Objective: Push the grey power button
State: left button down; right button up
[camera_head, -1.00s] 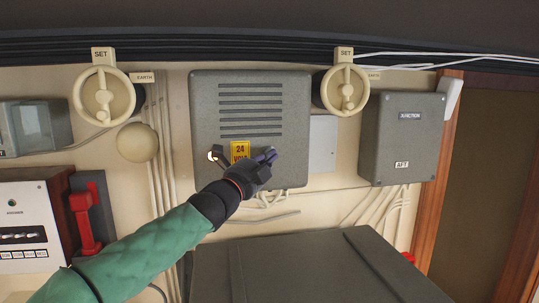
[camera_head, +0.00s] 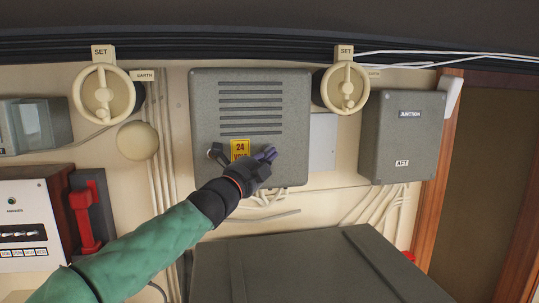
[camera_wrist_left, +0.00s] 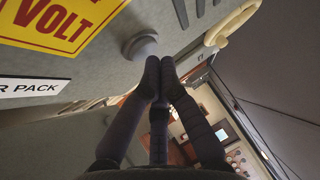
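The grey power button (camera_wrist_left: 140,45) sticks out of the grey box face in the left wrist view, beside the yellow VOLT sign (camera_wrist_left: 62,22). My left gripper (camera_wrist_left: 160,68) has its fingers drawn together, with tips right at the button's edge; I cannot tell whether they touch. In the head view my left gripper (camera_head: 270,153) is in front of the grey power box (camera_head: 250,95), just right of the 24 volt sign (camera_head: 240,147), and hides the button. My right gripper is not in view.
A small dark fitting (camera_head: 215,151) is left of the sign. Handwheels (camera_head: 103,94) and (camera_head: 346,90) flank the box at the top. A junction box (camera_head: 402,140) hangs at right. A large grey cabinet (camera_head: 300,265) stands below. A red handset (camera_head: 86,215) is at left.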

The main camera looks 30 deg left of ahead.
pick_arm(q)
jog(key=s+d+b, duration=0.1)
jog(key=s+b, duration=0.1)
jog(key=s+d+b, duration=0.2)
jog(key=b, duration=0.1)
jog(key=shift+s+d, duration=0.3)
jog(key=shift+s, duration=0.1)
dwell(0.6)
